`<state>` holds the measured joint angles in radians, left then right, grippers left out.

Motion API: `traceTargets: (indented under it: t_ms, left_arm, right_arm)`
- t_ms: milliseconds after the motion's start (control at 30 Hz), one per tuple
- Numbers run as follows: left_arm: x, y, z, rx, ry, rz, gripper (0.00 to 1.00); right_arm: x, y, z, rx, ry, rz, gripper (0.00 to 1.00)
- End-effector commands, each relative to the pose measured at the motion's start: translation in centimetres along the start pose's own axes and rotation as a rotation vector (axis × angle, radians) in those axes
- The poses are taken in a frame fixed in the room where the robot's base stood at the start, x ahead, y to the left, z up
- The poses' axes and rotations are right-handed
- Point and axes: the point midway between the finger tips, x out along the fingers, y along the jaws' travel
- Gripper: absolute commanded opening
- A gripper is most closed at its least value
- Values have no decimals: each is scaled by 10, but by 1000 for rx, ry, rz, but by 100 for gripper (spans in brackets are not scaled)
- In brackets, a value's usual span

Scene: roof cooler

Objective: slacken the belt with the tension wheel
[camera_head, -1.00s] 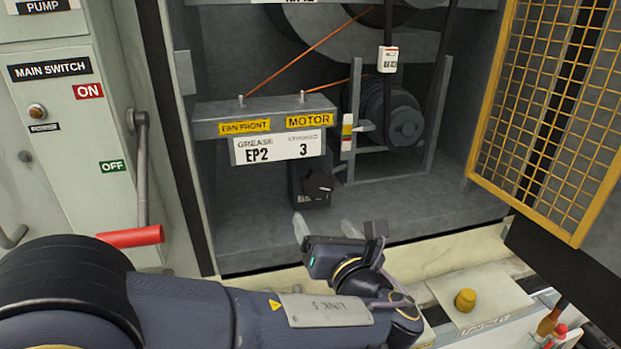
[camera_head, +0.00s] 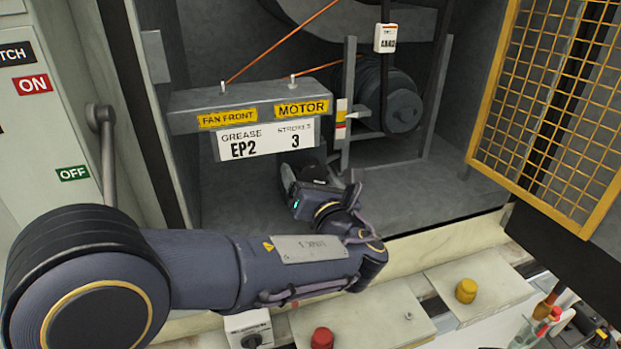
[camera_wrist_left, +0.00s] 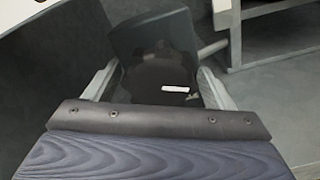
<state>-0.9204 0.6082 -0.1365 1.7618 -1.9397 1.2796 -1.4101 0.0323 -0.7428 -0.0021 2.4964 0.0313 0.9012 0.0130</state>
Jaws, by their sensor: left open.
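The tension wheel (camera_wrist_left: 160,75) is a dark knob with a white mark on a dark box. In the left wrist view it lies between the two fingers of my left gripper (camera_wrist_left: 158,82), which stand open on either side with gaps. In the head view my left gripper (camera_head: 318,180) is below the grease label, in front of the box, and mostly hides the wheel. Finger contact with the wheel cannot be told. The black belt (camera_head: 445,55) runs down to the motor pulley (camera_head: 404,110); a white tag (camera_head: 385,38) hangs on its left run.
A grease bracket (camera_head: 245,110) overhangs my gripper. A coloured gauge strip (camera_head: 341,118) and a grey motor frame (camera_head: 349,75) stand to its right. The yellow mesh door (camera_head: 555,110) is open at the right. A lever (camera_head: 108,160) is at the left. The cabinet floor (camera_head: 450,195) is clear.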

Motion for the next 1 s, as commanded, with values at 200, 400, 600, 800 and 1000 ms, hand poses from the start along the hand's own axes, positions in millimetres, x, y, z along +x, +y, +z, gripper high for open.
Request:
traceTargets:
  t_ms: [200,400,600,800,1000]
  left_arm:
    - [2,0,0,0,0,0,77]
    - [1,0,0,0,0,0,56]
    - [1,0,0,0,1,0,33]
    - [1,0,-1,-17,1,0,33]
    - [1,-1,-3,-96,1,0,33]
  right_arm:
    - [0,0,0,0,0,0,77]
    - [0,0,0,0,0,0,77]
    - [0,0,0,0,0,0,77]
    - [2,1,1,0,0,0,77]
    - [9,4,5,0,0,0,77]
